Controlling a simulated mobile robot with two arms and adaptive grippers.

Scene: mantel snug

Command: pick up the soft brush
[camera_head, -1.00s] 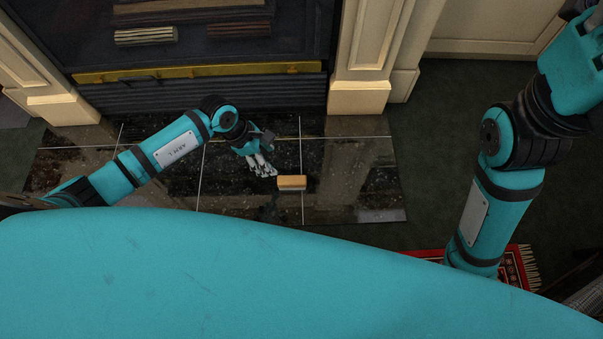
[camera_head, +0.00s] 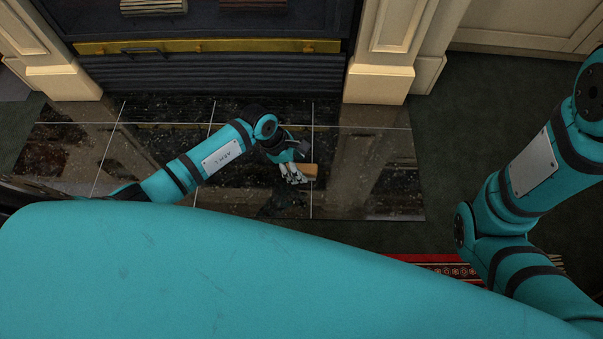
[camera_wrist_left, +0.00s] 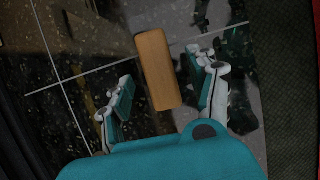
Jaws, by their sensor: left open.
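My left gripper (camera_head: 293,174) is open at the near left side of the brush in the head view. In the left wrist view the left gripper (camera_wrist_left: 162,92) has a finger on each side of the brush, with a gap on both sides. Whether the fingers are down at its height I cannot tell. My right gripper is out of view.
The polished dark hearth (camera_head: 365,190) is clear around the brush. A fireplace with a yellow rail (camera_head: 220,46) stands behind it, beside a cream pillar (camera_head: 383,70). A red patterned rug (camera_head: 430,262) lies at the front right.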

